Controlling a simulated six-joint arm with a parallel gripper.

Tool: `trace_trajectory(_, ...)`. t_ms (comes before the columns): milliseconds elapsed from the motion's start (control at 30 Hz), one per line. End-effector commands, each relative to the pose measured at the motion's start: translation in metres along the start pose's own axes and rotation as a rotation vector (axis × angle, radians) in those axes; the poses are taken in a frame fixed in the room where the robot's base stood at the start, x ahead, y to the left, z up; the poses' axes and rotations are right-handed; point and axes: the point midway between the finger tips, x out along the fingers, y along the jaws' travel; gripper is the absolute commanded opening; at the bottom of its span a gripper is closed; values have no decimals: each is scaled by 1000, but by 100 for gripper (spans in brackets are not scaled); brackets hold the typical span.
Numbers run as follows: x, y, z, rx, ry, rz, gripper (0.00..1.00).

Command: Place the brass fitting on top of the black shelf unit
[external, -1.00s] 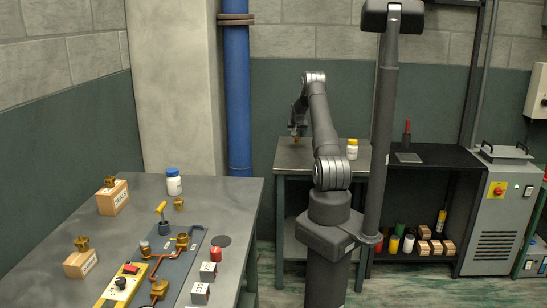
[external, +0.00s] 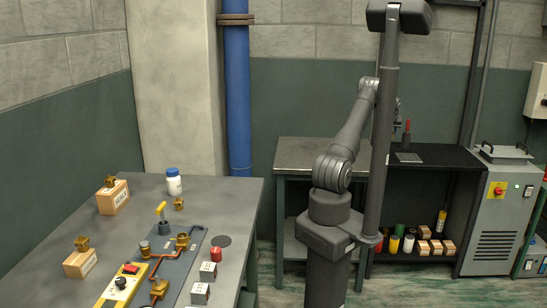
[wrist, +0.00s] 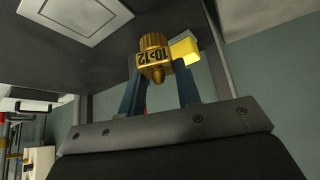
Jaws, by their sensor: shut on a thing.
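In the external view my gripper (external: 397,112) is mostly hidden behind my upright post, above the left part of the black shelf unit (external: 445,157). The fitting cannot be made out there. The shelf unit's dark top also shows in the wrist view (wrist: 125,35), beyond the fitting.

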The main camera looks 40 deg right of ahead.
Motion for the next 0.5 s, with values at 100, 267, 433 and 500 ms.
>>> trace_trajectory(100,-7,45,2,28,0,17,5)
trace_trajectory(267,-11,75,5,44,0,29,5)
trace_trajectory(433,2,67,3,46,-2,29,5)
trace_trajectory(500,15,54,0,44,-2,28,5)
